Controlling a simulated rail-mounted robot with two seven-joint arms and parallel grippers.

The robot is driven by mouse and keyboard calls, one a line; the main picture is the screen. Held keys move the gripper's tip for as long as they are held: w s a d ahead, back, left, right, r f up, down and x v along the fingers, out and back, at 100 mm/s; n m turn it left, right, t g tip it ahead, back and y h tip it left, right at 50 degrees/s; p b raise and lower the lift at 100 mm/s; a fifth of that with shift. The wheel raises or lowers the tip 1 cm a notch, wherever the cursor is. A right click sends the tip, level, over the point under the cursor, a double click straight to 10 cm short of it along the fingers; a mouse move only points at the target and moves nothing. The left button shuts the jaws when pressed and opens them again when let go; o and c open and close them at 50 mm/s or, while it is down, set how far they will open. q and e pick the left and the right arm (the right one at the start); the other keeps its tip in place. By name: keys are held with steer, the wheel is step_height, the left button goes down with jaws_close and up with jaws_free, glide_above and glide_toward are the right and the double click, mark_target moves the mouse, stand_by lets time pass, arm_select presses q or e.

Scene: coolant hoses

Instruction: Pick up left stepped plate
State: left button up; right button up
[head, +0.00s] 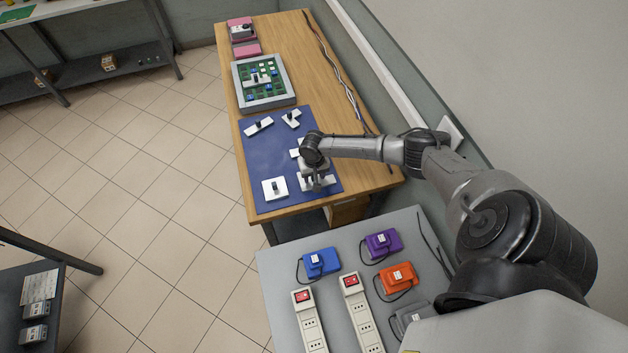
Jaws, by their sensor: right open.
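Several white plates with dark upright knobs lie on a blue mat (262,160) on the wooden table. One squarish white plate (275,188) lies at the near left of the mat. Another white plate (328,181) lies to its right, partly hidden under my right gripper (317,184). My right gripper is open and points down over that plate; I cannot tell whether it touches it. Narrower plates (259,126) and (291,118) lie at the far side, and one more (296,153) is partly hidden by my arm. Which is the stepped plate is too small to tell. My left gripper is not in view.
A grey-framed green board (264,81) with small parts stands behind the mat. Cables (340,75) run along the table's right edge by the wall. A nearer grey table holds power strips (308,322) and blue (320,263), purple (383,243) and orange (398,278) boxes.

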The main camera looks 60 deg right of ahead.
steer(key=shift+f, duration=0.2)
steer(key=shift+c, duration=0.3)
jaws_close()
